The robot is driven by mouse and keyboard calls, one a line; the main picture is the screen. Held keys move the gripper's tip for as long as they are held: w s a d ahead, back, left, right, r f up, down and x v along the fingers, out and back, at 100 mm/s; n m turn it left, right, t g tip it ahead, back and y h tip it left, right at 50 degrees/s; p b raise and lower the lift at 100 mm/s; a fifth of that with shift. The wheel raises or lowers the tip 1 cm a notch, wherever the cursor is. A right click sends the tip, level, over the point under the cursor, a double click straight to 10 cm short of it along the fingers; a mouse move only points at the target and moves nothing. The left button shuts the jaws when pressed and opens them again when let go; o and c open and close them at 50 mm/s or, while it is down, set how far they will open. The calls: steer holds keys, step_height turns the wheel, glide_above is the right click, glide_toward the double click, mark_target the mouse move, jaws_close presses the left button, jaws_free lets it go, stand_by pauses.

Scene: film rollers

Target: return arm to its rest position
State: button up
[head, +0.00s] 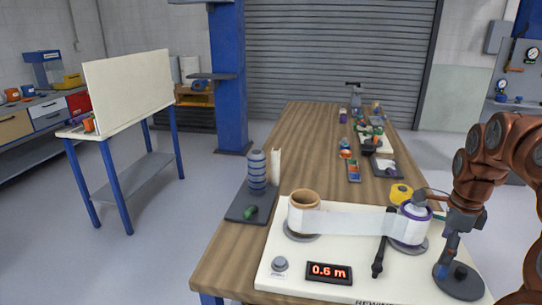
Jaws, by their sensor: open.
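My copper-coloured arm comes in from the right edge. My gripper (448,222) is open at its end, above the right part of the white rewinder board (345,283). One dark finger reaches toward the right roller (412,225), which has a white core and purple rim. The other points down near a dark round disc with a knob (459,281). I cannot tell whether either finger touches anything. The gripper appears empty. A pale film strip (345,221) runs from the brown left roller (303,201) to the right roller. A dark lever (380,256) stands between them.
The red display (329,273) reads 0.6 m, beside a grey button (280,264). A stack of blue-grey rings (256,171) stands at the left table edge. A yellow roll (400,193) sits behind the right roller. Several small items lie farther back. The wooden table's (310,140) middle has clear room.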

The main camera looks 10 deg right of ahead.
steer(key=s+a+r+n+p, duration=0.1)
steer(key=s+a+r+n, duration=0.1)
steer(key=a+n, duration=0.4)
steer(key=s+a+r+n+p, duration=0.2)
steer(key=a+n, duration=0.2)
steer(key=a, duration=0.4)
steer(key=s+a+r+n+p, duration=0.1)
steer(key=s+a+r+n, duration=0.15)
steer(key=a+n, duration=0.35)
steer(key=s+a+f+n+g+p, duration=0.1)
steer(key=s+a+n, duration=0.4)
steer(key=s, duration=0.2)
steer(key=s+a+f+n+p, duration=0.2)
steer(key=s+a+n, duration=0.2)
steer(key=s, duration=0.4)
steer(key=shift+s+a+n+g, duration=0.3)
steer(key=shift+a+n+g, duration=0.1)
steer(key=shift+n, duration=0.4)
